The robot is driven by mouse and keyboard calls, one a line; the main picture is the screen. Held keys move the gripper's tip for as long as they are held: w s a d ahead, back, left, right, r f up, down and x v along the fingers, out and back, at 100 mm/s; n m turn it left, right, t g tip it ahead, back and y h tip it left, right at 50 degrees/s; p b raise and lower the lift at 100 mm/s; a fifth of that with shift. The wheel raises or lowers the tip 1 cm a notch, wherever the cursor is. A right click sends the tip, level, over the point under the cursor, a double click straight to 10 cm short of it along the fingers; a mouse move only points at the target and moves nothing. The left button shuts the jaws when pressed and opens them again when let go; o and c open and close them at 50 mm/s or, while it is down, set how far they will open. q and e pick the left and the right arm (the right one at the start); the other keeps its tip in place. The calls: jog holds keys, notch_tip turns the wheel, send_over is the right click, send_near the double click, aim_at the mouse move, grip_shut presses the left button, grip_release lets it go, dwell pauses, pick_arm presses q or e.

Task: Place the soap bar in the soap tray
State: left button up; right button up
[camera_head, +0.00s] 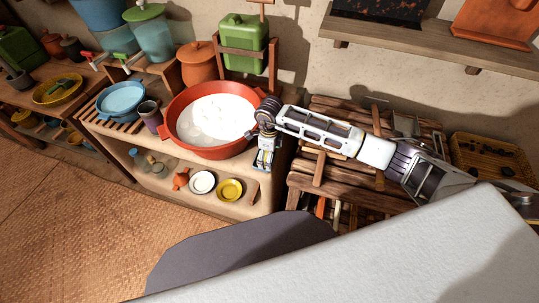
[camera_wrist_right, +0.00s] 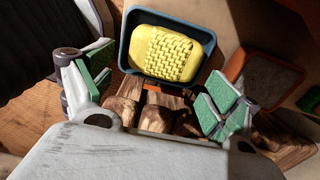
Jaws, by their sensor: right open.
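A yellow soap bar (camera_wrist_right: 166,53) with a woven pattern on top lies inside a blue rectangular tray (camera_wrist_right: 204,35) in the right wrist view. The tray is beyond my right gripper (camera_wrist_right: 150,95), whose green-padded fingers are spread wide and hold nothing. The soap is apart from both fingers. In the head view my right arm comes in from the right and its gripper (camera_head: 264,158) points down by the right end of the washing shelf. I cannot make out the soap or its tray in the head view. My left gripper is not in view.
Wooden pieces (camera_wrist_right: 160,108) show between the fingers, and a reddish tray (camera_wrist_right: 262,80) with grey contents is to the right. A red basin (camera_head: 178,138) with white suds, a blue bowl (camera_head: 120,100) and a grey cup (camera_head: 150,115) stand on the shelf.

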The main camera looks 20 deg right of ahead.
jog(key=shift+r, duration=0.1)
notch_tip(320, 180, up, 12)
jog(key=shift+b, duration=0.3)
dwell(0.4)
dwell(0.3)
